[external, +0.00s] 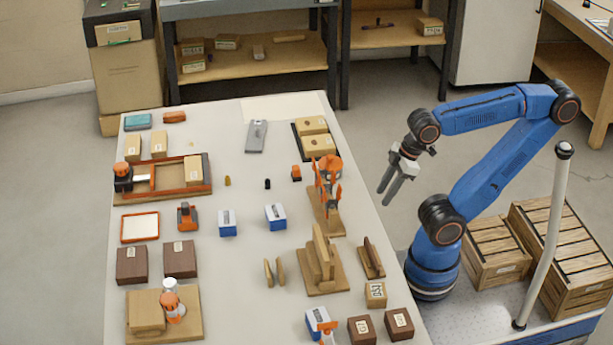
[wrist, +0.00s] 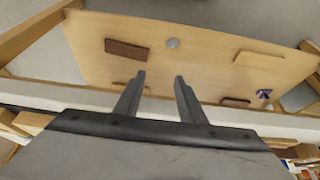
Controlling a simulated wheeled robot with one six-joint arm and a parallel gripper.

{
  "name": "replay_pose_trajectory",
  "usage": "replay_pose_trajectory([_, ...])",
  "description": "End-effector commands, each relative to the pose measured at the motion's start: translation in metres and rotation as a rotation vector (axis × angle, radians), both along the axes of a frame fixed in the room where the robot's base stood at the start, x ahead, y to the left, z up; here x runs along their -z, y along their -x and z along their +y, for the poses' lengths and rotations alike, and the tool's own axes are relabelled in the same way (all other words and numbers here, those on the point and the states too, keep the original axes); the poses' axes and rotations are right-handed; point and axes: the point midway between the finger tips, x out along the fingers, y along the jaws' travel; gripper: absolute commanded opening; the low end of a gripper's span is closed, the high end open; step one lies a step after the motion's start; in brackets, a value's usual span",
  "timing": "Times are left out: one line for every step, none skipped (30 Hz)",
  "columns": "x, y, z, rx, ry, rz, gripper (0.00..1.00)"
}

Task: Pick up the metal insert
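A small brass-coloured piece (external: 227,181) stands on the long light table (external: 245,250), left of a small black piece (external: 267,184). It looks like the metal insert, but it is too small to be sure. My gripper (external: 383,198) hangs in the air just off the table's right edge, well to the right of both pieces. Its fingers are apart and empty, and they also show in the wrist view (wrist: 161,76). The wrist view shows a wooden surface with a grey round thing (wrist: 172,43); I cannot tell what that is.
An orange clamp-like tool (external: 327,172) on a wooden base stands between my gripper and the small pieces. A wooden tray with orange edges (external: 182,190) lies at left. Blue-white boxes (external: 275,216) and wooden blocks (external: 320,262) stand nearer. The table around the brass piece is clear.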

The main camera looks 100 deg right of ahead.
Motion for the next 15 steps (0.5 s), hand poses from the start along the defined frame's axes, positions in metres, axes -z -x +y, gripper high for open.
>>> replay_pose_trajectory([-0.010, -0.001, 0.000, 0.000, 0.000, -0.004, 0.36])
replay_pose_trajectory([-0.017, -0.001, 0.000, 0.000, 0.000, -0.005, 0.36])
replay_pose_trajectory([-0.030, -0.001, 0.000, 0.000, 0.000, -0.006, 0.36])
replay_pose_trajectory([-0.041, -0.001, 0.000, 0.000, 0.000, -0.006, 0.36])
replay_pose_trajectory([-0.053, -0.002, 0.000, 0.000, 0.000, -0.007, 0.36])
replay_pose_trajectory([-0.072, -0.002, 0.000, 0.000, 0.000, -0.008, 0.36])
replay_pose_trajectory([-0.087, -0.002, 0.000, 0.000, 0.000, -0.008, 0.36])
replay_pose_trajectory([-0.102, -0.002, 0.000, 0.000, 0.000, -0.008, 0.36])
replay_pose_trajectory([-0.122, -0.001, 0.000, 0.000, 0.000, -0.008, 0.36])
replay_pose_trajectory([-0.136, -0.002, 0.000, 0.000, 0.000, -0.008, 0.36])
replay_pose_trajectory([-0.150, -0.002, 0.000, 0.000, 0.000, -0.007, 0.36])
replay_pose_trajectory([-0.167, -0.002, 0.000, 0.000, 0.000, -0.006, 0.36])
replay_pose_trajectory([-0.180, -0.001, 0.000, 0.000, 0.000, -0.006, 0.36])
replay_pose_trajectory([-0.191, -0.001, 0.000, -0.001, 0.000, -0.005, 0.36])
replay_pose_trajectory([-0.207, -0.001, 0.000, -0.001, 0.000, -0.005, 0.36])
